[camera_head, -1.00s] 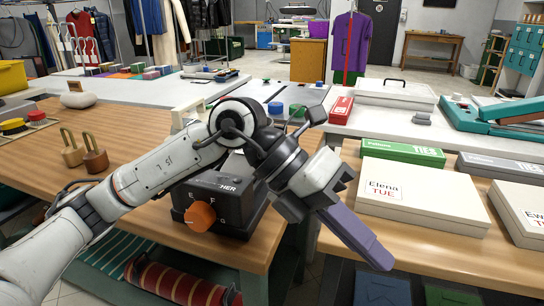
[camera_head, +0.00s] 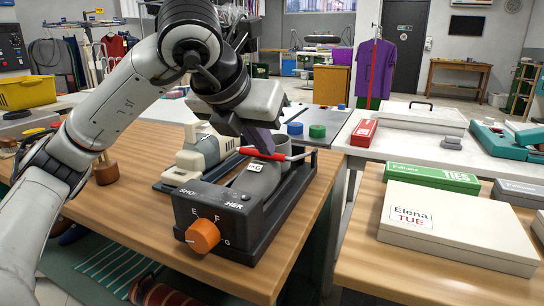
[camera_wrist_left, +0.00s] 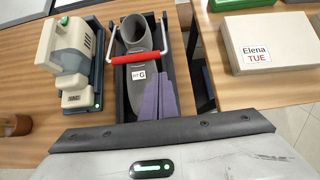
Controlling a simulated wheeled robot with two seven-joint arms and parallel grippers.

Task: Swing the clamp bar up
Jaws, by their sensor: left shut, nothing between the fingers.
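The clamp bar (camera_head: 268,153) has a red grip and bare metal ends. It spans the dark machine (camera_head: 268,220) above a grey shoe-like piece tagged G; it also shows in the left wrist view (camera_wrist_left: 138,58). The grey piece (camera_wrist_left: 135,110) lies lengthwise in the machine's tray. My left gripper (camera_head: 262,142) is shut and empty, pointing down close to the bar. In the left wrist view its purple fingers (camera_wrist_left: 159,97) lie over the grey piece, just below and right of the red grip. I cannot tell whether they touch the bar. My right gripper is out of view.
An orange knob (camera_head: 202,236) sits on the machine's front. A cream appliance (camera_head: 205,150) stands close to its left. White box Elena (camera_head: 455,225) and a green box (camera_head: 430,177) are on the right table, across a gap.

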